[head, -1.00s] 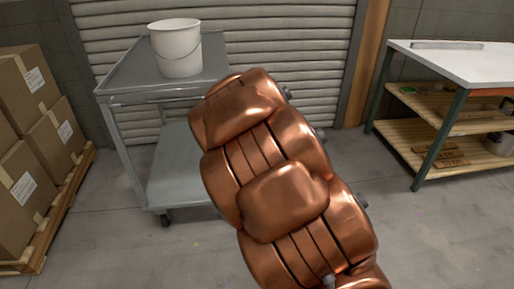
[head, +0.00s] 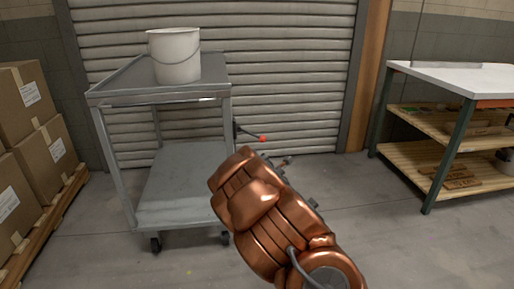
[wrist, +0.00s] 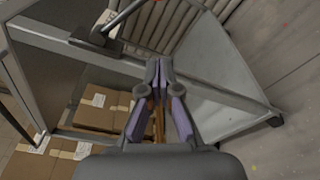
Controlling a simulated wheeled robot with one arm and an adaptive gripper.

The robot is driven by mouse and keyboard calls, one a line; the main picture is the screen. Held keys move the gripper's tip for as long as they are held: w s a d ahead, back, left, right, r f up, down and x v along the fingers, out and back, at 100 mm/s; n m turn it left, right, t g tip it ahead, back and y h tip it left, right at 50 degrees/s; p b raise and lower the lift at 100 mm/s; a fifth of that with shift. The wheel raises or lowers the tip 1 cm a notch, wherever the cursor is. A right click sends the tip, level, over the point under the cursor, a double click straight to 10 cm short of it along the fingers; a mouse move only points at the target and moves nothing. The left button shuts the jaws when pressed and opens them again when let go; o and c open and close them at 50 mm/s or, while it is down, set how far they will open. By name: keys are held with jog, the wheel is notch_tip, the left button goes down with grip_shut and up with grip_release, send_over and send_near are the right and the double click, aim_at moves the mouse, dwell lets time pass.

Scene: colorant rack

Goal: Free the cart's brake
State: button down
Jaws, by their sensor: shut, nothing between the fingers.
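The grey two-shelf cart (head: 165,84) stands before the shutter. A dark brake lever with a red tip (head: 263,138) sticks out to the right from the cart's right post. In the wrist view a dark lever (wrist: 122,17) rises from a bracket on a grey cart bar (wrist: 75,48); its far end runs to the top edge. My gripper (wrist: 163,66) is shut and empty, below and right of that bracket in the wrist view, with no visible contact. In the head view my copper arm is below and right of the lever, hiding most of my gripper.
A white bucket (head: 175,56) stands on the cart's top. Boxes on a pallet (head: 62,205) are at the left. A white-topped workbench (head: 440,78) is at the right. The floor between cart and bench is clear.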

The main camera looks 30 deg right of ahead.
aim_at(252, 134)
jog(key=shift+r+b+x, duration=0.3)
jog(key=shift+b+x, duration=1)
jog(key=shift+x, duration=3.75)
jog(key=shift+s+d+r+b, duration=0.2)
jog(key=shift+s+d+r, duration=0.1)
jog(key=shift+s+d, duration=0.3)
jog(key=shift+s+d+r+b, duration=0.25)
jog(key=shift+s+d, duration=0.2)
jog(key=shift+d, duration=0.35)
jog(key=shift+d, duration=0.1)
